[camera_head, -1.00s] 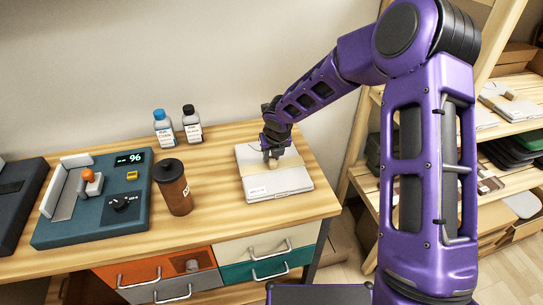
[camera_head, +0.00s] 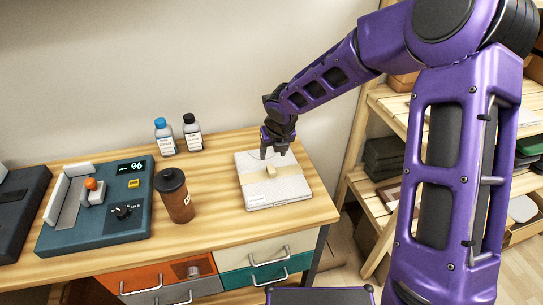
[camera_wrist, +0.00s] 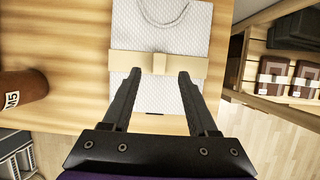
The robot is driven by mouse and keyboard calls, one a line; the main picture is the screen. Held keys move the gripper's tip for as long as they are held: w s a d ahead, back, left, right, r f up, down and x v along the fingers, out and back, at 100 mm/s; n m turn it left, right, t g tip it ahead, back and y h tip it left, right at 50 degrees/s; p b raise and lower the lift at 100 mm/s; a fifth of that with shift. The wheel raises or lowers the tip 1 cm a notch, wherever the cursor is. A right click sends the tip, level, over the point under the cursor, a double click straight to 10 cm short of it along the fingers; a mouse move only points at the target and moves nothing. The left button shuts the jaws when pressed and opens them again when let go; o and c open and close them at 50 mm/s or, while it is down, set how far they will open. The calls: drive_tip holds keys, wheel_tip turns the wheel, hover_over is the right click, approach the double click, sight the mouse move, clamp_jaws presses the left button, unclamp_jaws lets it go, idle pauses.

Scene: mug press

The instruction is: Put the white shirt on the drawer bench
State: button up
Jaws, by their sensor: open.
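The white shirt (camera_head: 278,191) lies folded flat on the wooden top of the drawer bench (camera_head: 225,229), near its right end. A tan band with a small raised tab (camera_head: 271,171) wraps across it. The shirt also shows in the wrist view (camera_wrist: 160,88), with the tan band (camera_wrist: 150,63) running across it. My gripper (camera_head: 277,154) is open and empty, above the far part of the shirt. In the wrist view its two fingers (camera_wrist: 160,76) are spread apart over the band, with nothing between them.
A brown tumbler (camera_head: 175,196) stands left of the shirt. Two bottles with blue (camera_head: 164,138) and black (camera_head: 192,133) caps stand at the back. A teal press (camera_head: 97,209) sits further left. Shelves (camera_head: 375,198) with folded goods stand to the right.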

drive_tip(key=v, duration=0.3)
drive_tip(key=shift+s+r, duration=0.2)
drive_tip(key=shift+r, duration=0.15)
